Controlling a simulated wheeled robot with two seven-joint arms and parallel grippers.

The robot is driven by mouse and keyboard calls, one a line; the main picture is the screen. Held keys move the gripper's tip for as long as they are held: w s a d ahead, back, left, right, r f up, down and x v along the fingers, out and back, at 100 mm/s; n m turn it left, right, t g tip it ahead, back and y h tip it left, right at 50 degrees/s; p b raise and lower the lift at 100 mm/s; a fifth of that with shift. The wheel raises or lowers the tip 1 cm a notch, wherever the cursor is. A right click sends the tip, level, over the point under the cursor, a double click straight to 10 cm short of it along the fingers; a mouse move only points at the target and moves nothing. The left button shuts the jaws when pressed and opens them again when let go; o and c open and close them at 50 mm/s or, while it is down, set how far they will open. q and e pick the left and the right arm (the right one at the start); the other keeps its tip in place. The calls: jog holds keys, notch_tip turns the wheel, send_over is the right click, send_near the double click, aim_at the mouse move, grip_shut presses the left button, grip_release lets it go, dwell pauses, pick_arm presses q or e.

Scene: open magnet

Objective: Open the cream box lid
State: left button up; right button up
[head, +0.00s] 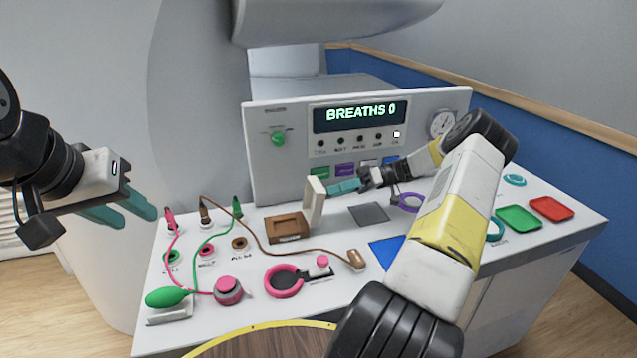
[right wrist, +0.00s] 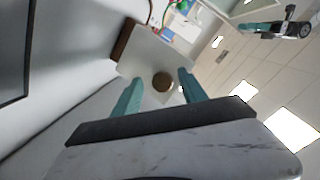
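The cream lid (head: 314,202) stands upright at the right edge of a brown box (head: 287,228) on the console top; the box's recess is uncovered. In the right wrist view the lid (right wrist: 150,52) shows a round brown knob (right wrist: 162,82). My right gripper (head: 338,187) is just right of the lid, its fingertips close to it. In the right wrist view its fingers (right wrist: 160,88) are apart on either side of the knob, with gaps; whether they touch the lid cannot be told. My left gripper (head: 135,212) is open and empty, left of the console.
Behind stands a panel with a display (head: 360,114) reading BREATHS 0. Cables with pink, brown and green plugs (head: 204,214) lie left of the box. A pink ring (head: 284,281) and green bulb (head: 172,298) are in front. Red (head: 551,208) and green (head: 518,218) trays sit right.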

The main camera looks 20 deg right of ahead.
jog(key=shift+d+r, duration=0.1)
jog(key=shift+d, duration=0.05)
jog(key=d, duration=0.7)
jog(key=shift+d+r, duration=0.25)
jog(key=shift+r, duration=0.2)
